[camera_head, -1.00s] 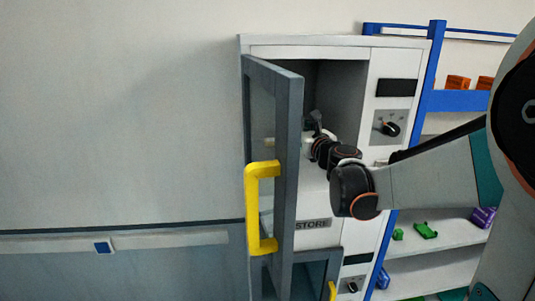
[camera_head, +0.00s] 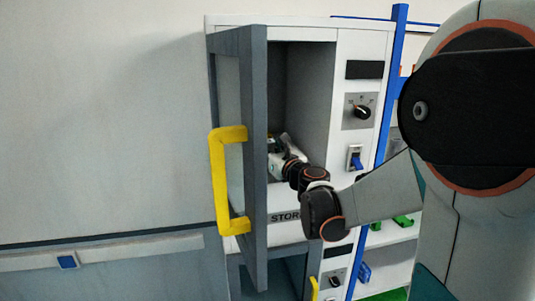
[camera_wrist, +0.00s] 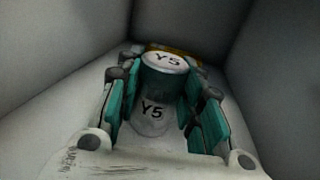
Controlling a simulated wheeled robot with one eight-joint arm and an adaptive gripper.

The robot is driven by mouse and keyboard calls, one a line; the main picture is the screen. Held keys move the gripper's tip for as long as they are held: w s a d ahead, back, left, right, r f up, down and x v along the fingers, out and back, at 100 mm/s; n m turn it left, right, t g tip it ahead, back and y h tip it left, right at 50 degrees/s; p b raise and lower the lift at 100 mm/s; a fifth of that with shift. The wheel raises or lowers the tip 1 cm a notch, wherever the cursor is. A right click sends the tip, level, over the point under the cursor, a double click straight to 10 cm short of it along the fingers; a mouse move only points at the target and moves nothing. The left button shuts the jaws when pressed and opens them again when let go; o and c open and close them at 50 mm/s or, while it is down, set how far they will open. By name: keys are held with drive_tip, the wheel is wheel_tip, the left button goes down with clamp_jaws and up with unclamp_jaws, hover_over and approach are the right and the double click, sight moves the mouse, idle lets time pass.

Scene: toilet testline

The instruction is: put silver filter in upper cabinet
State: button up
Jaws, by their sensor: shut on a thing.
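The upper cabinet (camera_head: 305,90) stands open, its grey-framed door (camera_head: 254,150) with a yellow handle (camera_head: 228,185) swung out at the left. My gripper (camera_head: 277,146) is inside the opening, low in the compartment and partly hidden by the door frame. In the wrist view, its teal-padded fingers (camera_wrist: 165,100) are shut around a cylindrical thing marked Y5, which I take as the silver filter (camera_wrist: 164,61). Its pale round top and a pale part with a second Y5 mark show between the fingers. I cannot tell whether it touches the cabinet floor.
Grey inner walls (camera_wrist: 55,55) rise close on both sides of my gripper. A control panel with a black knob (camera_head: 362,112) is right of the opening. Blue-framed shelving (camera_head: 390,85) is at the right, partly behind my arm.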

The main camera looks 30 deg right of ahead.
drive_tip(key=shift+s+r, duration=0.1)
drive_tip(key=o, duration=1.1)
